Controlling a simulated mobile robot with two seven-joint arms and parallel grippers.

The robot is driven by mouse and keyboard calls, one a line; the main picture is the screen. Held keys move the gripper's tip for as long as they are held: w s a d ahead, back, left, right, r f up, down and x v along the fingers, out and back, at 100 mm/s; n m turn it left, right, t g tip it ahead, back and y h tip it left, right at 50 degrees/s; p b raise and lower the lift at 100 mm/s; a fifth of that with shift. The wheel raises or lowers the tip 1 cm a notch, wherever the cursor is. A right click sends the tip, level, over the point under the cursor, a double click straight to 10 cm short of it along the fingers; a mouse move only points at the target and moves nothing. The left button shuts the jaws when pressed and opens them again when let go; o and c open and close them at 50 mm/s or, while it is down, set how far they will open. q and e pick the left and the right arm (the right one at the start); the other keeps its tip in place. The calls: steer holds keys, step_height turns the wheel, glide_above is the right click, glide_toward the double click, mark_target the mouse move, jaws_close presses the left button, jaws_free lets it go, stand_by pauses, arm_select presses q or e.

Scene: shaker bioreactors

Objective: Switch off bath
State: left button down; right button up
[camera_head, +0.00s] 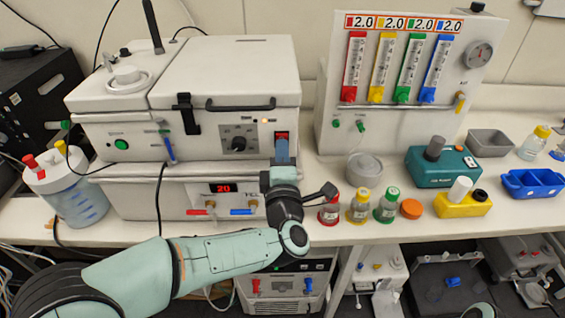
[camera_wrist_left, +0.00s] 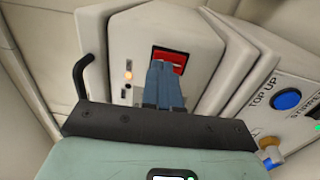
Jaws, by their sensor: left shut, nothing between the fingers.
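The bath (camera_head: 225,75) is a white box with a hinged lid, standing on the left of the bench above a lower white unit with a red "20" display. Its red switch (camera_head: 281,134) is at the right of its front panel, near a small lit orange lamp (camera_head: 264,122). In the left wrist view the red switch (camera_wrist_left: 176,56) sits in a dark frame beside the glowing lamp (camera_wrist_left: 128,75). My left gripper (camera_head: 282,150) is shut and empty, its blue-grey fingertips at the switch and covering its lower part. Whether they touch it is unclear. My right gripper is not in view.
Red, yellow and green capped bottles (camera_head: 358,207) stand right of my left wrist. A flowmeter panel (camera_head: 400,80) stands behind them. A teal stirrer (camera_head: 440,167) and a blue rack (camera_head: 530,184) are further right. A black lid handle (camera_wrist_left: 82,72) is close to the gripper.

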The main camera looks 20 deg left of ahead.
arm_select(q)
steer(key=shift+w+a, duration=0.2)
steer(key=shift+w, duration=0.35)
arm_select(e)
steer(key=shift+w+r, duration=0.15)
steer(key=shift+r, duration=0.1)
